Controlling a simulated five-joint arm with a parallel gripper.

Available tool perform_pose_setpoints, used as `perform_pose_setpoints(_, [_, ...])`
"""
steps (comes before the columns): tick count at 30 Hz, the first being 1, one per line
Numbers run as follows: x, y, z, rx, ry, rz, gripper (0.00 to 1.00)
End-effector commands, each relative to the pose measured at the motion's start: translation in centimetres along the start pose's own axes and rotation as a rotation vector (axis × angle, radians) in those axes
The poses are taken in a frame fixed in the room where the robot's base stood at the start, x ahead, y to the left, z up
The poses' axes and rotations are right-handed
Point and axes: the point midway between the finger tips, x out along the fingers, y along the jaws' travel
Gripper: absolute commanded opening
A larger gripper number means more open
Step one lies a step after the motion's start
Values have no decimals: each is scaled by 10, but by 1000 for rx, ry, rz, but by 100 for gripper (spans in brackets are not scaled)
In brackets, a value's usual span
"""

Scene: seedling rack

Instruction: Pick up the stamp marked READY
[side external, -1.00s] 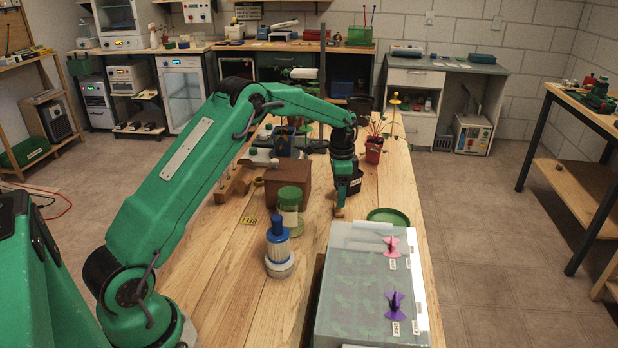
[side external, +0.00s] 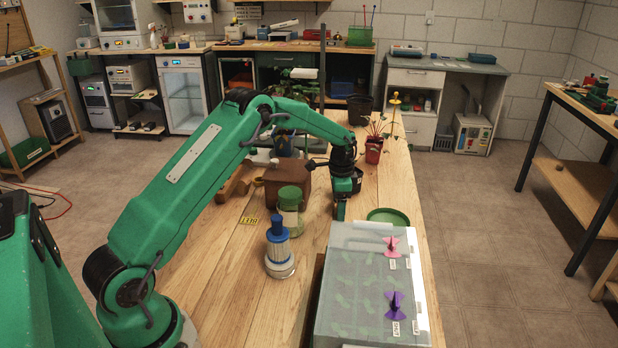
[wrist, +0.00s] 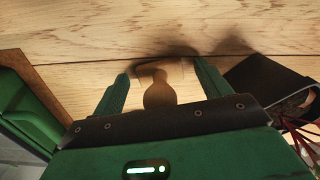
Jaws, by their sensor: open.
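A small wooden stamp (wrist: 160,94) with a rounded knob handle and a wider block end shows in the wrist view. It stands between the two green fingers of my gripper (wrist: 161,72). The fingers are apart, with a gap on each side of the stamp. No READY marking can be read on it. In the side view my gripper (side external: 340,211) is low over the wooden table, and it hides the stamp there.
A green saucer (side external: 388,216) and a covered seedling tray (side external: 345,290) lie right of my gripper. A green-lidded jar (side external: 290,212), a blue-topped brush (side external: 278,245) and a brown box (side external: 285,185) stand left. A dark pot (wrist: 262,85) is close in the wrist view.

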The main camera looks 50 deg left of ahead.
Motion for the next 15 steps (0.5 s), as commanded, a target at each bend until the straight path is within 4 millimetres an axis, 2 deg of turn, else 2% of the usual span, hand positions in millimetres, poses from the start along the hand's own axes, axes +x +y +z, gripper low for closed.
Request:
perform_pose_setpoints(2, [0,0,0,0,0,0,76])
perform_pose_setpoints(3, [0,0,0,0,0,0,72])
perform_pose_setpoints(10, [0,0,0,0,0,0,28])
perform_pose_setpoints(15, [0,0,0,0,0,0,28])
